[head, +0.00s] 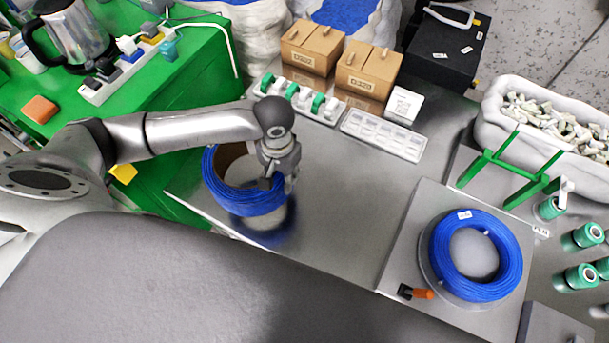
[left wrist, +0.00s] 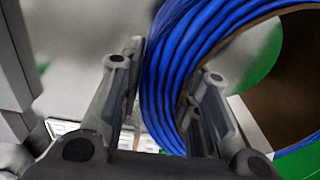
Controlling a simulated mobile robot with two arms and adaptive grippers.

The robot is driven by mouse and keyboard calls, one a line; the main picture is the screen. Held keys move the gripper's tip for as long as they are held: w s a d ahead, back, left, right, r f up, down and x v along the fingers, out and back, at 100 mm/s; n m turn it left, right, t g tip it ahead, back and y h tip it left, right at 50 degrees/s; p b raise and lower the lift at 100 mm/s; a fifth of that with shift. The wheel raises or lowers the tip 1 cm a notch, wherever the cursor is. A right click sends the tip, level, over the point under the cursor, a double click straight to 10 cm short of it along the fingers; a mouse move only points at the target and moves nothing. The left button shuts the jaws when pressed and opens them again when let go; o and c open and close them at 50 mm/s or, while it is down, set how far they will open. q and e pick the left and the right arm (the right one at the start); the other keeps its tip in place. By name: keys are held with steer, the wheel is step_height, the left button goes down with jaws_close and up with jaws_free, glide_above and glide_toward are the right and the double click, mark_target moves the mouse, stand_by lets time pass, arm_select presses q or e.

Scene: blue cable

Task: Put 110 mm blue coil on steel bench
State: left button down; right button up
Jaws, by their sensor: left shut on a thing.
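A blue coil (head: 240,198) with a brown inner core is in my left gripper (head: 282,180) at the left part of the steel bench (head: 345,215). The gripper comes from above and is shut on the coil's right side. In the left wrist view the blue windings (left wrist: 185,60) pass between the two fingers (left wrist: 165,110). A dark blue reflection shows on the steel below the coil; I cannot tell whether the coil touches the bench. A second blue coil (head: 441,262) with a white label lies on a raised plate at the right. My right gripper is not in view.
A green table (head: 185,80) with a kettle (head: 75,35) and power strip adjoins at the left. Cardboard boxes (head: 362,75), white trays (head: 383,134) and a green stand (head: 510,168) line the back and right. The bench middle is clear.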

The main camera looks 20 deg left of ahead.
arm_select(q)
steer(key=shift+w+d+f+p, duration=0.3)
steer(key=shift+w+d+f, duration=0.25)
steer(key=shift+w+f, duration=0.85)
steer(key=shift+w+d+f+p, duration=0.25)
steer(key=shift+w+d+f, duration=0.4)
steer(key=shift+f, duration=1.25)
steer(key=shift+w+d+f+p, duration=0.35)
steer(key=shift+w+f, duration=0.85)
steer(key=shift+f, duration=0.45)
steer(key=c, duration=1.1)
jaws_free()
steer(key=shift+s, duration=0.1)
step_height(320, 180, up, 12)
steer(key=shift+b, duration=0.9)
